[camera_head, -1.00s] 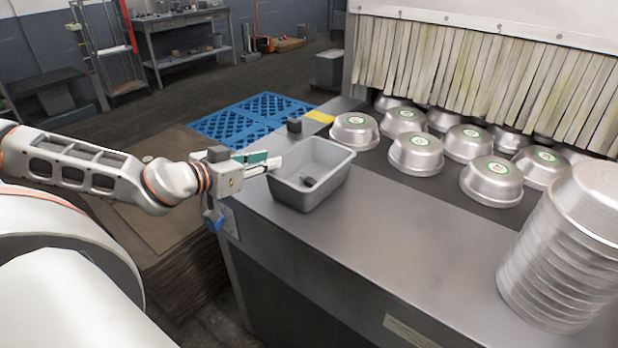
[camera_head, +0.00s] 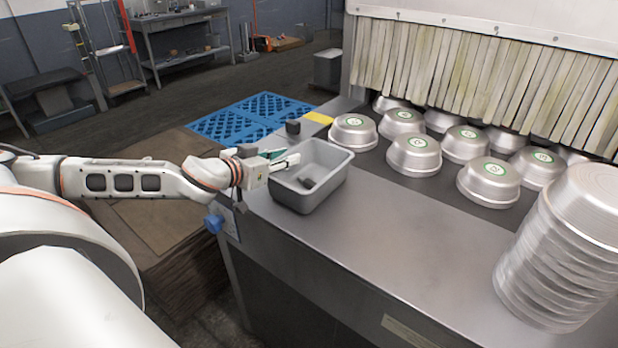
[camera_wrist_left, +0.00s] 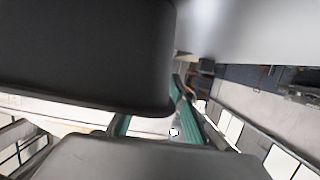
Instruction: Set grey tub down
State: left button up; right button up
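The grey tub (camera_head: 327,200) stands upright on the metal counter (camera_head: 400,235), near its left end. The left wrist view shows the green finger pads (camera_wrist_left: 155,118) apart. My right gripper is not in view.
Several upturned metal pans (camera_head: 413,155) stand behind and right of the tub, before a strip curtain (camera_head: 480,75). A tall pan stack (camera_head: 558,255) stands at the right. The counter between tub and stack is clear.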

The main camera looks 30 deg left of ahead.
pick_arm(q)
grip_shut()
jog(key=shift+r, duration=0.1)
notch_tip(320, 180, up, 20)
jog(key=p, duration=0.4)
dwell(0.3)
